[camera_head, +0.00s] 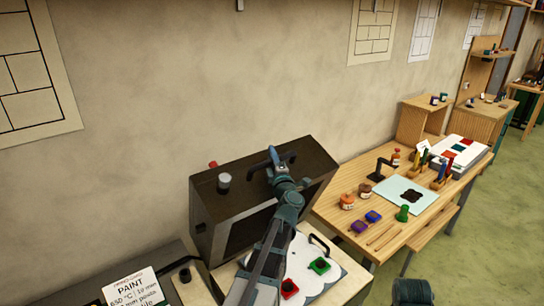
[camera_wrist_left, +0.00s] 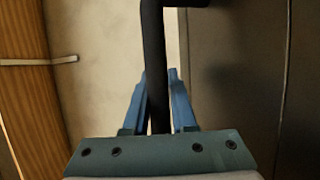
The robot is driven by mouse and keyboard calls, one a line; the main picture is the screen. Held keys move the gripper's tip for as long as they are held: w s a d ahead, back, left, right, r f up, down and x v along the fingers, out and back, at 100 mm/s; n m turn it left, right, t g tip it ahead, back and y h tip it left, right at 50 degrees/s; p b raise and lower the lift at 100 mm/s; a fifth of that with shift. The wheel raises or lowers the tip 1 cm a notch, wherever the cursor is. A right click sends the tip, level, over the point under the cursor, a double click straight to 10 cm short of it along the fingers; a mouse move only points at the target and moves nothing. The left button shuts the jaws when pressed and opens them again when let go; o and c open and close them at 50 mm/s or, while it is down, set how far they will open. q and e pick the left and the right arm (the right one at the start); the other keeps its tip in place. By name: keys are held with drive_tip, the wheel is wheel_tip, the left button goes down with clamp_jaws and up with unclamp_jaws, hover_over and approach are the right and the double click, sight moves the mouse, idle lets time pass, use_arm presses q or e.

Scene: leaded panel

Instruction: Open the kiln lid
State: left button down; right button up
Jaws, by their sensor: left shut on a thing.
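My left gripper (camera_head: 284,160) is at this handle. In the left wrist view the blue fingers of my left gripper (camera_wrist_left: 157,88) are shut around the black bar of the handle (camera_wrist_left: 154,40). The lid's dark face (camera_wrist_left: 235,70) fills the right side there. My forearm hides part of the lid and kiln. My right gripper is out of view.
A white surface (camera_head: 299,252) with a red piece (camera_head: 289,288) and a green piece (camera_head: 319,266) lies in front of the lid. A wooden bench (camera_head: 335,209) with jars and tools stands to the right. A paint sign (camera_head: 133,289) is at lower left.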

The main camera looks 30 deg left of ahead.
sight(262, 155)
use_arm(q)
drive_tip(key=a, duration=0.2)
drive_tip(key=w+a, duration=0.2)
drive_tip(key=a, duration=0.1)
drive_tip(key=shift+w+a+r, duration=0.15)
drive_tip(key=shift+a+r, duration=0.1)
drive_tip(key=shift+a, duration=0.1)
drive_tip(key=shift+d, duration=0.1)
drive_tip(key=c, duration=1)
unclamp_jaws()
drive_tip(key=shift+o, duration=1.3)
drive_tip(key=shift+w+a+f, duration=0.1)
drive_tip(key=shift+a+f, duration=0.1)
drive_tip(key=shift+a, duration=0.1)
drive_tip(key=shift+d+r, duration=0.15)
drive_tip(key=shift+d, duration=0.05)
drive_tip(key=shift+s+d, duration=0.2)
drive_tip(key=shift+s, duration=0.15)
drive_tip(key=b+v, duration=0.2)
drive_tip(key=v, duration=1.1)
